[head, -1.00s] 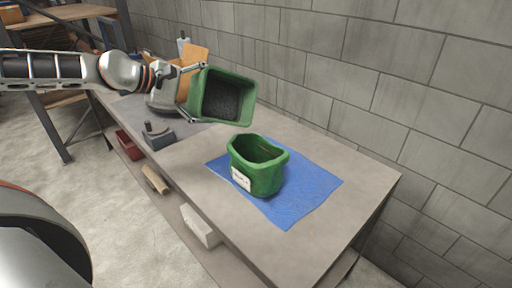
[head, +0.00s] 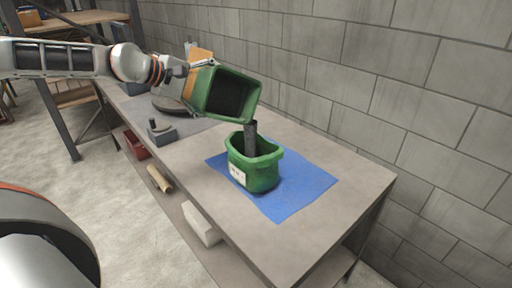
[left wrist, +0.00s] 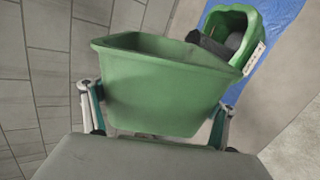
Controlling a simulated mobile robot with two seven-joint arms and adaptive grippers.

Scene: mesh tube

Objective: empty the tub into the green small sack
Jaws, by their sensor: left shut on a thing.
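The green tub (head: 212,94) is held tilted in the air by my left gripper (head: 200,88), which is shut on it; it also shows in the left wrist view (left wrist: 160,88) between the two fingers. Dark grey material (head: 250,136) streams from the tub's lower corner into the open top of the green small sack (head: 262,174). The sack stands upright on a blue mat and has a white label on its front. In the left wrist view, dark contents show inside the sack (left wrist: 252,20). My right gripper is not in view.
The blue mat (head: 300,190) lies on the grey workbench (head: 345,180). A dark block-like tool (head: 161,132) is at the bench's left edge. A block wall (head: 400,90) runs behind. A red bin (head: 136,143) and a white block (head: 201,225) are on the lower shelf.

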